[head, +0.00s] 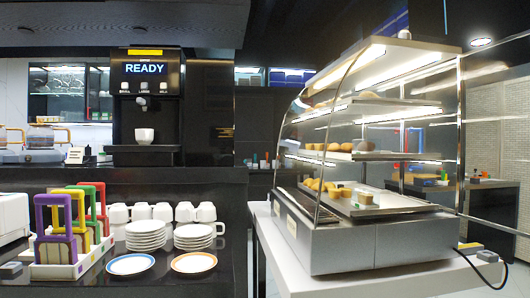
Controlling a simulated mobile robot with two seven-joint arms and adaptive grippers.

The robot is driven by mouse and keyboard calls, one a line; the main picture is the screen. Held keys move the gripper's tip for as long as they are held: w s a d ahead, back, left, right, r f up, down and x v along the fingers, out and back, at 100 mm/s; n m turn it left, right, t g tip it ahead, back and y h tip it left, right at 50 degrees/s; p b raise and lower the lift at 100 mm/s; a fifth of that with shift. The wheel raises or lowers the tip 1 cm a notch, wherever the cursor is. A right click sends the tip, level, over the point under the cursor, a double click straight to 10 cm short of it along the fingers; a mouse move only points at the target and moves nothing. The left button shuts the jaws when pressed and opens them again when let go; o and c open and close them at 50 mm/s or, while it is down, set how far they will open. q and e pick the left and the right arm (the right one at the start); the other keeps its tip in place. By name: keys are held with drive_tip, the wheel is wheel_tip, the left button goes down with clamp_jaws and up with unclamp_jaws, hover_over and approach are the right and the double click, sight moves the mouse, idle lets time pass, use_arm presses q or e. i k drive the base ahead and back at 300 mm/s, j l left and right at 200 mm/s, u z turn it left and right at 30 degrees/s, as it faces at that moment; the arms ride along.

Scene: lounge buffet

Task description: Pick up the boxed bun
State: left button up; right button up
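Buns (325,186) sit on the lower shelf of a glass display case (372,240) at the right. More baked goods (340,147) are on the middle shelf. The grey fingertips of my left gripper (20,264) show at the lower left edge, apart and empty. Those of my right gripper (479,252) show right of the case, apart and empty. Neither gripper touches the case.
The case stands on a white counter (400,285). A dark counter at the left holds stacked saucers (146,236), white cups (185,212), two rimmed plates (194,263) and a white caddy (62,271) with coloured frames. A coffee machine (147,100) stands behind. A gap separates the counters.

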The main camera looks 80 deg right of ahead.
sight(366, 148)
drive_tip(key=z, duration=1.75)
